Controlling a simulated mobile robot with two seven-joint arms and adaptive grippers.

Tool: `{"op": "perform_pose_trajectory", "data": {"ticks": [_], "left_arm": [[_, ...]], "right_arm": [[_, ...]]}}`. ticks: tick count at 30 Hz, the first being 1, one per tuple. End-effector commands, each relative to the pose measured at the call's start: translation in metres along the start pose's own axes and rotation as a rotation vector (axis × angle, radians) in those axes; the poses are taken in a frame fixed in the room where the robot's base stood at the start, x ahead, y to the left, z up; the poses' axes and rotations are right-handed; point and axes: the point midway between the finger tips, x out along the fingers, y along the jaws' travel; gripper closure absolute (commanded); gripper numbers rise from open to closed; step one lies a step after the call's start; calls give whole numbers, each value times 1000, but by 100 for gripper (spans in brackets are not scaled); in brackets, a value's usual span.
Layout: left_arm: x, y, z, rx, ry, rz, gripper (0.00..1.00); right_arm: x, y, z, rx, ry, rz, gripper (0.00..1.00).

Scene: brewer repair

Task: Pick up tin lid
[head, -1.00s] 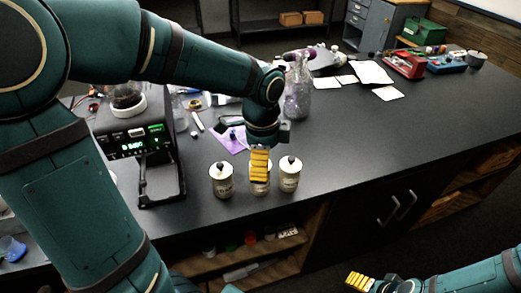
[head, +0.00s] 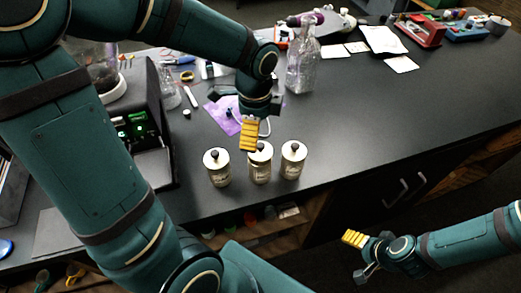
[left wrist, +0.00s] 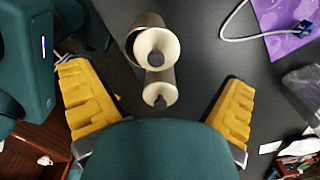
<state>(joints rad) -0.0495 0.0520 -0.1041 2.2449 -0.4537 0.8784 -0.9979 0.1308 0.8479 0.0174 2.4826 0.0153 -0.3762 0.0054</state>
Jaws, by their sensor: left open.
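Three cream tins with pale lids and dark knobs stand upright in a row near the counter's front edge: left tin (head: 218,174), middle tin (head: 261,173), right tin (head: 292,166). The left tin's lid (head: 211,158) and the right tin's lid (head: 294,148) are clear to see; the middle lid (head: 265,151) is partly covered by a yellow finger. My left gripper (head: 256,132) is open and empty, just above and behind the middle tin. In the left wrist view, two lids show between its spread fingers (left wrist: 155,80). My right gripper (head: 360,256) is open and empty, in front of the counter.
A coffee brewer (head: 135,125) stands left of the tins. Papers (head: 383,40) and a red device (head: 420,31) are farther back. The counter right of the tins is clear.

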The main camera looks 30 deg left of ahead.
Motion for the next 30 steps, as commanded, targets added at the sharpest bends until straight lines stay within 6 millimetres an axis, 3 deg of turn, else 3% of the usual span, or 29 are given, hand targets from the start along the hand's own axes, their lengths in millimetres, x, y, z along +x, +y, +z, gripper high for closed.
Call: {"op": "perform_pose_trajectory", "data": {"ticks": [8,18,26,27,30], "left_arm": [[21,1,-1,2,-1,1,0],[64,3,-8,0,1,1,0],[67,3,-8,0,2,0,0],[67,3,-8,0,2,0,4],[67,3,-8,1,2,-1,39]], "right_arm": [[4,2,0,0,0,1,21],[13,5,3,-2,-5,1,21],[13,4,4,-2,-6,1,21],[13,4,4,-2,-6,1,21],[13,4,4,-2,-6,1,21]]}}
